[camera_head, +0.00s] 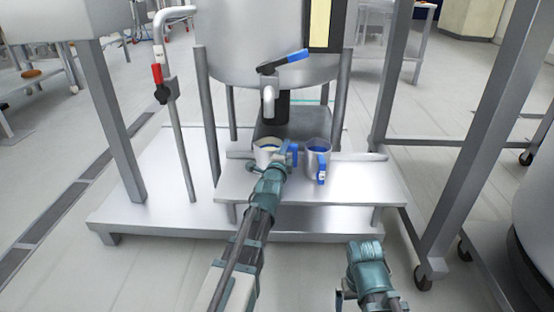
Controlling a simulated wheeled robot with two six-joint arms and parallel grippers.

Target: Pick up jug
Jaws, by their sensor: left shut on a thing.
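Two jugs stand side by side on the metal step below the tank. The left jug (264,146) has a pale inside, and its blue handle (292,150) is on its right side. The right jug (313,162) is clear-grey with blue inside and a blue handle facing me. My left gripper (283,160) reaches up from below to the left jug and is shut on its handle; the gripper hides the jug's lower front. I cannot tell whether that jug touches the step. My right gripper (345,294) is low at the bottom of the view, away from both jugs; its fingers are unclear.
A large steel tank (262,50) with a blue-handled valve (284,62) and a spout overhangs the area behind the jugs. The metal step (370,185) has bare room at its right. Steel posts and a pipe with a red valve (158,76) stand at the left.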

